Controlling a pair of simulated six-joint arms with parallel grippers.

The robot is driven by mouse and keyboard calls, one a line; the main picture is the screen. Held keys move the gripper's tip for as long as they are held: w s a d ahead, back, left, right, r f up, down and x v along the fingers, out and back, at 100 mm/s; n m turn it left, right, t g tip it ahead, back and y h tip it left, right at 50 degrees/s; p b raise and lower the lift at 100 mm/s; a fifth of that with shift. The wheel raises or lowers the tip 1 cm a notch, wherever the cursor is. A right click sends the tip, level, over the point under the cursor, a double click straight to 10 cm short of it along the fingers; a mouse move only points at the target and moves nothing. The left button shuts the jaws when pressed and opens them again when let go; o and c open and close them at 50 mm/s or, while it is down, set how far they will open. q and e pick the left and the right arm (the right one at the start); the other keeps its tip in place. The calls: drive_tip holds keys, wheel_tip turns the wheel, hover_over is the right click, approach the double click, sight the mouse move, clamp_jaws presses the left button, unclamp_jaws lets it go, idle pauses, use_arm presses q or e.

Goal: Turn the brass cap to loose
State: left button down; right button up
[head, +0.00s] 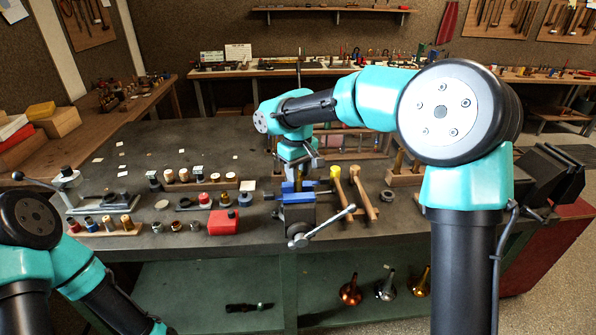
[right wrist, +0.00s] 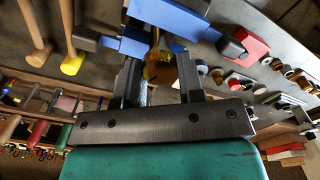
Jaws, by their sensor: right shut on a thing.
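A blue vise (head: 298,217) with a silver handle stands at the front edge of the dark bench. Its blue jaws (right wrist: 168,14) also show in the right wrist view. The brass cap (right wrist: 160,70) sits at the vise, golden and rounded. My right gripper (head: 298,178) points down over the vise; in the right wrist view its two dark fingers (right wrist: 160,82) stand on either side of the cap, shut on it. Its fingertips are partly hidden in the head view. My left arm shows at the lower left; its gripper is out of the frame.
Two mallets (head: 362,190) lie just right of the vise. A red block (head: 223,222) and several small parts on wooden racks (head: 105,229) lie to its left. Horn bells (head: 385,290) stand on the shelf below. The back left of the bench is mostly clear.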

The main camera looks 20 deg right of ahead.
drive_tip(key=n, duration=0.5)
drive_tip(key=shift+n, duration=0.3)
drive_tip(key=n, duration=0.5)
drive_tip(key=shift+n, duration=0.3)
drive_tip(key=n, duration=1.1)
drive_tip(key=shift+n, duration=0.3)
drive_tip(key=o, duration=0.9)
drive_tip(key=shift+o, duration=0.2)
